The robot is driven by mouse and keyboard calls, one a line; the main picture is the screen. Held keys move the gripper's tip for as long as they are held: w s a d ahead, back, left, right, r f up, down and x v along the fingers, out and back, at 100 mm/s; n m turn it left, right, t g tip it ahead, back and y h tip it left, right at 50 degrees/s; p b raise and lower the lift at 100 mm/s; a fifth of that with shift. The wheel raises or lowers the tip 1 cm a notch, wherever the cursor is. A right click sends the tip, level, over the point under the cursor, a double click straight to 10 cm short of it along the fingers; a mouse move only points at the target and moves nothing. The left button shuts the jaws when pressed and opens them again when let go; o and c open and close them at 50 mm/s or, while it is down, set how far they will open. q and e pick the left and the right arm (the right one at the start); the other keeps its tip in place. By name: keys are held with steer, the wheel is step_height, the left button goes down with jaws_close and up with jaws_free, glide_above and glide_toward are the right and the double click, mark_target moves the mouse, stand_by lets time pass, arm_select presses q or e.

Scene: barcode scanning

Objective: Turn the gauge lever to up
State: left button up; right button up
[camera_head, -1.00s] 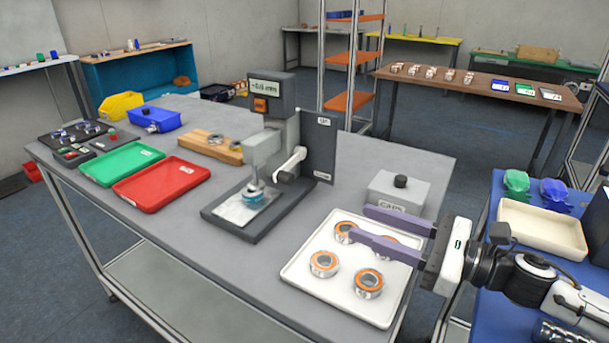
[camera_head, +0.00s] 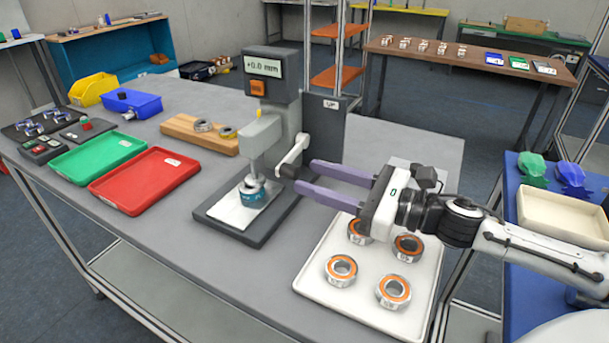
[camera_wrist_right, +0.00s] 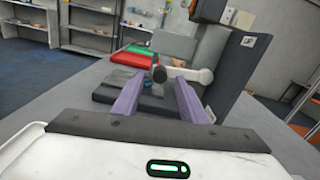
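The gauge (camera_head: 272,85) stands on a dark base, with a display reading about +0.0 mm. The gauge's probe reaches down to a teal-sided ring (camera_head: 252,191) on the white plate. My right gripper (camera_head: 306,178) is open, its purple fingertips close to the knob. In the right wrist view the knob (camera_wrist_right: 159,74) appears between the fingertips (camera_wrist_right: 159,78), with no clear contact. My left gripper is out of view.
A white tray (camera_head: 318,294) with several orange-ringed bearings lies below my right gripper. Red (camera_head: 145,180) and green (camera_head: 97,156) trays and a wooden block (camera_head: 188,134) are left of the gauge. Bare tabletop lies in front of its base.

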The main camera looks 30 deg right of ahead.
mark_target(297, 172)
steer(key=shift+x, duration=1.6)
jaws_close()
